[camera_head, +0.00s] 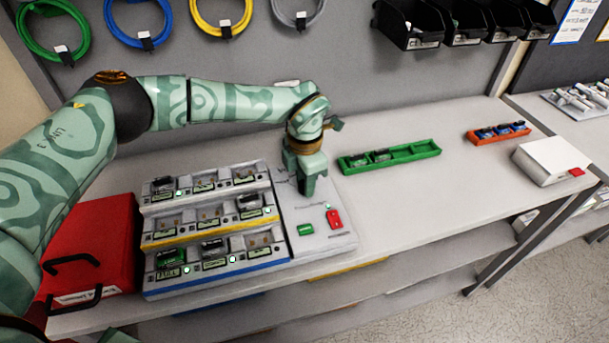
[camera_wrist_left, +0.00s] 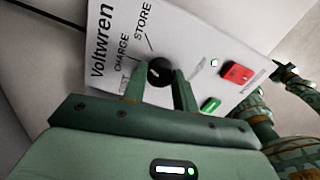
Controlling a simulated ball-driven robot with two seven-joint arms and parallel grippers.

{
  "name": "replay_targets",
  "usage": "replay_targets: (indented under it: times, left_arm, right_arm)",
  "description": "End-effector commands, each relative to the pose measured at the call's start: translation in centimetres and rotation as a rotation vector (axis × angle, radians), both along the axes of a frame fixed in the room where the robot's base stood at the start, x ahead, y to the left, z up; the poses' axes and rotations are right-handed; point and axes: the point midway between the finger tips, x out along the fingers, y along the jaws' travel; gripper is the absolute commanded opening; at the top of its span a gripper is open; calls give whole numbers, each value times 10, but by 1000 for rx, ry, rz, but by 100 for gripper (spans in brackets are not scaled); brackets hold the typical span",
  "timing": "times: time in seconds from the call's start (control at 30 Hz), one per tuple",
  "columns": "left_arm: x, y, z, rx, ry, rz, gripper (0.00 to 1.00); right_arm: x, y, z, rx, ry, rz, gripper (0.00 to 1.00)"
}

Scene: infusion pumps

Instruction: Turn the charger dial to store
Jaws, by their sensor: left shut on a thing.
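The charger's grey control panel (camera_head: 325,243) stands at the right end of the stepped charger. In the left wrist view the panel (camera_wrist_left: 195,25) carries the word Voltwren and a black dial (camera_wrist_left: 159,71) with a small white mark. Labels TEST, CHARGE and STORE fan around the dial; which one the mark meets I cannot tell for sure. My left gripper (camera_wrist_left: 160,80) is shut on the dial, one finger on each side. In the head view my left gripper (camera_head: 308,190) points down at the panel and hides the dial. My right gripper cannot be made out clearly.
A green button (camera_head: 305,229) and a red switch (camera_head: 334,218) sit close to the gripper. The stepped charger (camera_head: 215,262) holds several batteries. A red case (camera_head: 105,235) stands left. A green tray (camera_head: 352,163), an orange tray (camera_head: 485,138) and a white box (camera_head: 550,158) lie right.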

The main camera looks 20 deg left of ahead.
Motion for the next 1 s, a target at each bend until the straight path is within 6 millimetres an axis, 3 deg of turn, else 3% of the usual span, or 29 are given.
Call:
replay_targets:
  times: [0.43,1.0]
  left_arm:
    - [2,0,2,0,-4,-298,6]
    - [2,0,2,-1,-5,-379,6]
  right_arm:
    - [3,0,13,0,-6,0,36]
    - [3,0,15,0,-7,0,36]
